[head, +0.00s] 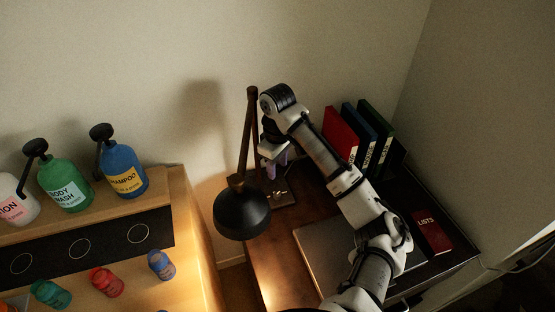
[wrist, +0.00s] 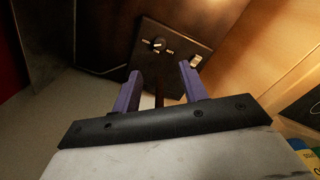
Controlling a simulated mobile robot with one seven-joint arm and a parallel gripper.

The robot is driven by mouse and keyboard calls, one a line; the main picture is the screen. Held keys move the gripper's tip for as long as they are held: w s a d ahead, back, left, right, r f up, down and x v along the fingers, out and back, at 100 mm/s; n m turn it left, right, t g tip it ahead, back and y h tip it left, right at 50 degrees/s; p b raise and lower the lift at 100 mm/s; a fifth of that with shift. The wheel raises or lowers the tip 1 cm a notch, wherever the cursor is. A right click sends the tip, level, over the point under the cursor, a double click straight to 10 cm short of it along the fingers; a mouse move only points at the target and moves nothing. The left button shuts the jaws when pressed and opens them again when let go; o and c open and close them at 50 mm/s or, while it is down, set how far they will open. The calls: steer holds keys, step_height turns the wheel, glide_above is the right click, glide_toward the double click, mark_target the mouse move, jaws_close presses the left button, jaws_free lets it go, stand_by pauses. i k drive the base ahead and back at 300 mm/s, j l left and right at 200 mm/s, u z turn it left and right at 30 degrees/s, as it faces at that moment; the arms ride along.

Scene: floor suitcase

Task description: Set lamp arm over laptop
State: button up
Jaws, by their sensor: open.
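The black desk lamp stands on the dark wooden desk, with its shade (head: 242,210) hanging over the desk's left edge. Its thin upright arm (head: 250,130) rises just left of my gripper (head: 275,168). The lamp base (head: 284,196) is below the gripper, and it also shows in the wrist view with a knob and a switch (wrist: 172,48). My gripper (wrist: 160,88) is open, its purple fingers apart. A dark rod, seemingly part of the lamp, shows between them; contact cannot be told. The flat grey laptop (head: 318,245) lies right of the shade, partly hidden by my arm.
Red, blue and green binders (head: 358,135) stand at the desk's back right. A dark red LISTS book (head: 431,232) lies at the right. At left, a light wooden cabinet (head: 190,225) holds pump bottles (head: 123,170) and small bottles. The wall is close behind the lamp.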

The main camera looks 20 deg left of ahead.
mark_target(242, 212)
steer(key=k+l, duration=0.15)
steer(key=l, duration=0.25)
steer(key=k+l, duration=0.2)
steer(key=l, duration=0.15)
steer(key=k+l, duration=0.15)
steer(key=l, duration=0.25)
steer(key=k+l, duration=0.15)
steer(key=l, duration=0.2)
steer(key=k+l, duration=0.15)
steer(key=l, duration=0.25)
